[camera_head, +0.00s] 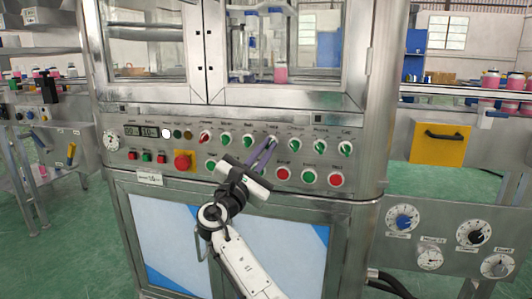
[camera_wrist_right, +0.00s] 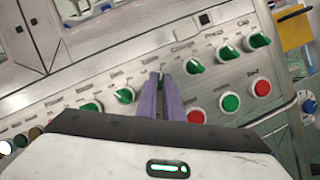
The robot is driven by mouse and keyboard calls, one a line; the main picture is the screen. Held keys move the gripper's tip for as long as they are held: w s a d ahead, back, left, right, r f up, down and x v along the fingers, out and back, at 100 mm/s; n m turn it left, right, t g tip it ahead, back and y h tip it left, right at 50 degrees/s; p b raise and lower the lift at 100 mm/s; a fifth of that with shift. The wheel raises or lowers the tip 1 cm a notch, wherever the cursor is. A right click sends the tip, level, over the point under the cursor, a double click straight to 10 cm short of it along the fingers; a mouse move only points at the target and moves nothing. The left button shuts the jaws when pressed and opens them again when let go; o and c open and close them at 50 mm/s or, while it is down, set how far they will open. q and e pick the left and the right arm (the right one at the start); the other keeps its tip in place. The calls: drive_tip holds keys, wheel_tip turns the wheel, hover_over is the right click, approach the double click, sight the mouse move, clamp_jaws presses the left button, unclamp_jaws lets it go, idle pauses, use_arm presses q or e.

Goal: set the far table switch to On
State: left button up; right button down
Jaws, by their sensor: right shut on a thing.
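My right gripper (camera_head: 269,145) reaches up to the upper row of rotary switches on the machine's front panel (camera_head: 130,176). In the right wrist view, its two purple fingers (camera_wrist_right: 162,78) are close together on a green-handled switch, taken as the table switch (camera_wrist_right: 157,76). The fingertips cover most of this switch, so its angle and its printed label cannot be read. The neighbouring green switches (camera_wrist_right: 193,66) to its right stand apart from the fingers. My left gripper is not in view.
Below the switch row are red and green push buttons (camera_head: 308,175), close to the fingers. A red emergency stop (camera_head: 182,162) on a yellow plate is to the left. Glazed doors are above. A grey dial panel (camera_head: 450,215) stands at the right.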

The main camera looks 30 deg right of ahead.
drive_tip(key=shift+f, duration=0.1)
drive_tip(key=c, duration=1.9)
unclamp_jaws()
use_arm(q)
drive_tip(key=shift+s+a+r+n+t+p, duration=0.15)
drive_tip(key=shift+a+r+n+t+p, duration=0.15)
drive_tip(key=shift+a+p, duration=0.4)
use_arm(e)
drive_tip(key=v, duration=1)
drive_tip(key=shift+a, duration=0.2)
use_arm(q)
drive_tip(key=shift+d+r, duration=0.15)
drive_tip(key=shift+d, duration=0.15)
